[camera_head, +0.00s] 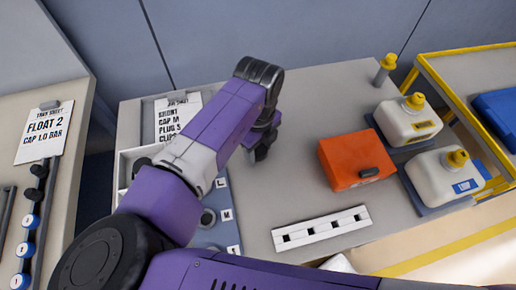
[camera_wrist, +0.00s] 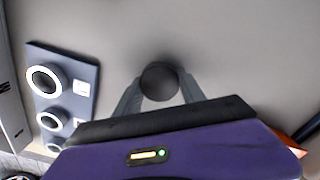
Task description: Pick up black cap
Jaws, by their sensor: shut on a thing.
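A round black cap (camera_wrist: 160,80) sits between the two grey fingers of my gripper (camera_wrist: 160,92) in the wrist view. The fingers are shut on its sides. In the head view my gripper (camera_head: 262,150) is low over the grey worktop (camera_head: 300,110), right of the paper sheet. The cap is mostly hidden there behind the fingers and arm. I cannot tell whether the cap still touches the worktop.
An orange box (camera_head: 355,158) stands to the right, with two white jugs with yellow caps (camera_head: 408,120) beyond it. A white slotted strip (camera_head: 322,229) lies in front. A blue-grey plate with rings (camera_wrist: 62,95) is at left. Bare worktop surrounds my gripper.

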